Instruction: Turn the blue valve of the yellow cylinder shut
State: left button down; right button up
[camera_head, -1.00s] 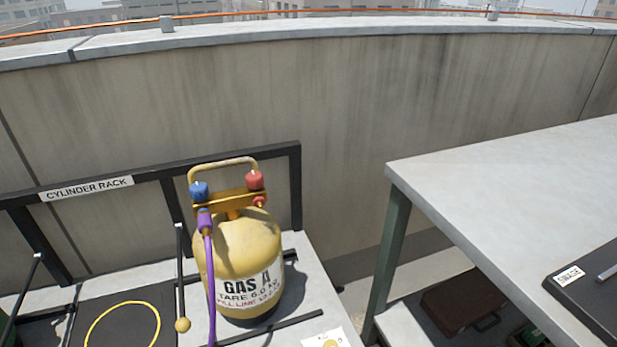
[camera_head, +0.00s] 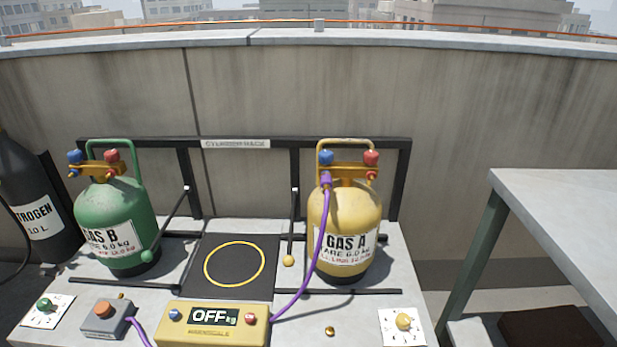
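The yellow cylinder (camera_head: 345,222), marked GAS A, stands upright at the right of the cylinder rack bench. Its blue valve (camera_head: 326,157) is on the left of the brass manifold on its top, beside a red valve (camera_head: 371,158) on the right. A purple hose (camera_head: 314,255) is attached below the blue valve and runs down toward the scale box. I cannot tell from here how far the blue valve is turned. Neither of my grippers is in view.
A green GAS B cylinder (camera_head: 117,224) with its own blue and red valves stands at the left, beside a dark nitrogen cylinder (camera_head: 35,205). A yellow scale box (camera_head: 213,325) reading OFF sits in front of the black ringed pad (camera_head: 206,283). A grey table (camera_head: 570,215) stands at the right.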

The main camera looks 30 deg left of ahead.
aim_at(325, 157)
jog(key=z, duration=0.2)
jog(key=k, duration=0.25)
jog(key=u, duration=1.1)
